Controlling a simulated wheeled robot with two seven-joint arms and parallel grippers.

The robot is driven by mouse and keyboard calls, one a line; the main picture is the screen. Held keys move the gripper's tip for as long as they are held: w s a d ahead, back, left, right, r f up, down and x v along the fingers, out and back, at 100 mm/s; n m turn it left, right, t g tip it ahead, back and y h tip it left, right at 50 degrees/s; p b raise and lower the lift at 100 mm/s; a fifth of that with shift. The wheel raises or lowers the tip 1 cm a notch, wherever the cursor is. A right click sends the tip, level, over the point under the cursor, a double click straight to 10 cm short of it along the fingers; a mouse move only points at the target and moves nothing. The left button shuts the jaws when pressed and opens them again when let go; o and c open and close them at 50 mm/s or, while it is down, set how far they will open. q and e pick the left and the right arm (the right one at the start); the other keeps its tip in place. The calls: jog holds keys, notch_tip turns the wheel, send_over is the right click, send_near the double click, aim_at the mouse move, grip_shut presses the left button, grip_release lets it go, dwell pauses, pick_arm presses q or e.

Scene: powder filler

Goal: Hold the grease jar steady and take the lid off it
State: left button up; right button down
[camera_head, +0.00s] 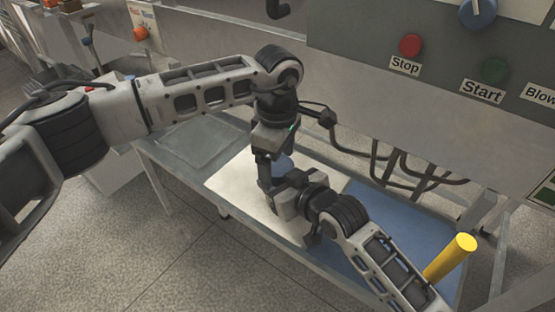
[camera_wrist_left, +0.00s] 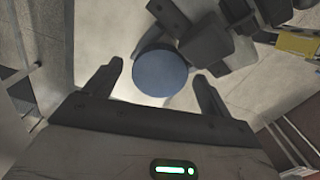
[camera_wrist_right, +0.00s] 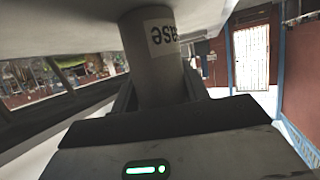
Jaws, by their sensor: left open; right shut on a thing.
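The grease jar shows in the right wrist view as a grey cylinder (camera_wrist_right: 150,72) with a white label, its lettering upside down. My right gripper (camera_wrist_right: 160,92) is shut on its side. The round blue lid (camera_wrist_left: 160,73) is seen from above in the left wrist view and shows partly in the head view (camera_head: 284,164). My left gripper (camera_wrist_left: 158,76) is open and points down over the lid, one finger on each side with gaps. In the head view my left gripper (camera_head: 266,183) hides much of the jar, and my right gripper (camera_head: 283,202) reaches in low from the right.
The jar stands over the pale part of the table (camera_head: 236,184), with a blue area (camera_head: 408,222) to its right. A yellow cylinder (camera_head: 450,258) stands near my right arm. Behind is a machine panel with a red Stop button (camera_head: 411,45) and a green Start button (camera_head: 495,70).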

pick_arm(q)
notch_tip(320, 180, up, 4)
jog(key=shift+r, duration=0.1)
jog(key=shift+c, duration=0.2)
notch_tip(320, 180, up, 3)
jog(key=shift+r+m, duration=0.1)
jog(key=shift+m, duration=0.9)
jog(key=shift+f, duration=3.95)
jog(key=shift+c, duration=0.3)
jog(key=c, duration=0.9)
jog(key=o, duration=1.1)
jog(key=shift+c, duration=0.2)
jog(key=shift+r, duration=0.1)
